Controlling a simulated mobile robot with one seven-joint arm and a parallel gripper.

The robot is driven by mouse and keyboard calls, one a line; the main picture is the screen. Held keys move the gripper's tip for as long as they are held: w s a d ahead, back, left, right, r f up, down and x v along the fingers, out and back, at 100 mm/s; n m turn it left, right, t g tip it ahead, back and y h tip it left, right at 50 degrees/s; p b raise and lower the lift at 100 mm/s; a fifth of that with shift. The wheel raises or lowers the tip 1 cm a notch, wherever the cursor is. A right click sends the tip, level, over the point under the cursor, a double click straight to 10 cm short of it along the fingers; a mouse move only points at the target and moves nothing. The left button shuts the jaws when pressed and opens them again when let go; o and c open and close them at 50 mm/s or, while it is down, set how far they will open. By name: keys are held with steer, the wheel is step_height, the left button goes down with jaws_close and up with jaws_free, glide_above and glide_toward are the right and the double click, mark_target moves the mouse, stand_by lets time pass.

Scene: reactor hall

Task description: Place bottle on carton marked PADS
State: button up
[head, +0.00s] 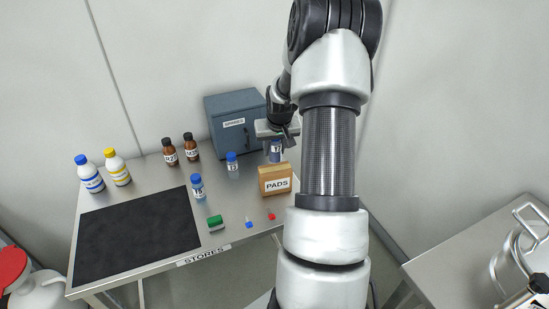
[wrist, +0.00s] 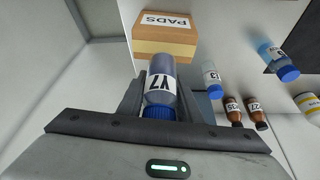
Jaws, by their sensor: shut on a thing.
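The carton marked PADS (head: 275,184) is a tan box on the right side of the steel table; its label also shows at the top of the wrist view (wrist: 165,22). My gripper (head: 279,140) is shut on a clear bluish bottle with a blue cap (wrist: 161,82), whose label seems to read V7. In the head view the bottle (head: 276,153) appears just behind and above the carton's top edge. In the wrist view its base end comes close to the carton's edge. I cannot tell whether they touch. My arm hides part of the table's right side.
A grey-blue cabinet (head: 236,124) stands behind the carton. Similar blue-capped bottles (head: 197,186) (head: 232,161) and brown bottles (head: 171,152) stand to the left. Small green (head: 215,222), blue and red items lie near the front edge. A black mat (head: 135,235) covers the left front.

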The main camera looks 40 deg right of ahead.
mark_target(276, 144)
steer(key=shift+f, duration=1.8)
steer(key=shift+f, duration=0.1)
steer(key=shift+f, duration=0.15)
steer(key=o, duration=1.1)
steer(key=shift+c, duration=0.2)
steer(key=shift+r, duration=0.2)
steer(key=shift+r, duration=0.25)
steer(key=v, duration=1.1)
steer(key=shift+s+a+r, duration=0.1)
steer(key=shift+s+r, duration=0.15)
